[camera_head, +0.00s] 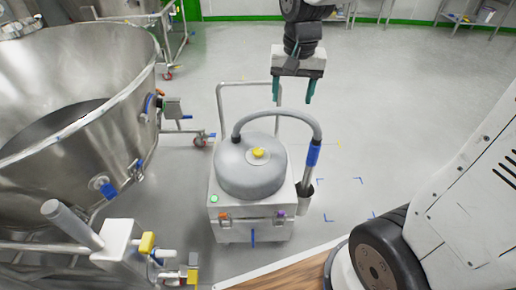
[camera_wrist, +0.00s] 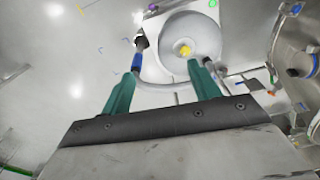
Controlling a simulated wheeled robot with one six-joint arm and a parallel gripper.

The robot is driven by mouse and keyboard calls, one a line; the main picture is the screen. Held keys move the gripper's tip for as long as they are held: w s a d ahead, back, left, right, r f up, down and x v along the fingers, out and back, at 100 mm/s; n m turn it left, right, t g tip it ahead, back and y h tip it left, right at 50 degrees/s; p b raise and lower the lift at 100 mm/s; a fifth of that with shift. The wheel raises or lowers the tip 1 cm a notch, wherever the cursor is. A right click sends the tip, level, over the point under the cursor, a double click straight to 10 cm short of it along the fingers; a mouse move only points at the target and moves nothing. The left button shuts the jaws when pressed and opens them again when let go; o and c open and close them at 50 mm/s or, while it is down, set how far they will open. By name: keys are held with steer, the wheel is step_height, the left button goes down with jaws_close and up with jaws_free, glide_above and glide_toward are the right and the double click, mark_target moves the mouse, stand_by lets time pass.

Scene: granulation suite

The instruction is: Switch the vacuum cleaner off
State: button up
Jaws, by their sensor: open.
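The vacuum cleaner (camera_head: 250,172) stands on the floor in the middle of the head view. It has a grey domed lid with a yellow knob (camera_head: 258,154), a curved hose and a white box body. A green round button (camera_head: 214,199) sits on the front left of the body, with orange and purple parts on the front face. My gripper (camera_head: 294,98) hangs above and behind the vacuum, open and empty, its teal fingers pointing down. In the wrist view the vacuum dome (camera_wrist: 190,38) shows beyond the open fingers, with the green button (camera_wrist: 212,3) at the top edge.
A large steel bowl (camera_head: 80,90) on a frame stands left of the vacuum. A white fitting with yellow knobs (camera_head: 120,240) is at the front left. A wooden surface (camera_head: 285,275) lies at the bottom.

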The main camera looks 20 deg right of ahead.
steer(key=w+f+m, duration=0.2)
steer(key=w+f, duration=0.4)
steer(key=w, duration=0.1)
steer(key=m, duration=0.4)
glide_above(258, 151)
steer(key=shift+g, duration=0.4)
step_height(258, 151, down, 23)
steer(key=shift+r, duration=0.15)
step_height(258, 151, down, 8)
steer(key=shift+r, duration=0.15)
steer(key=c, duration=1)
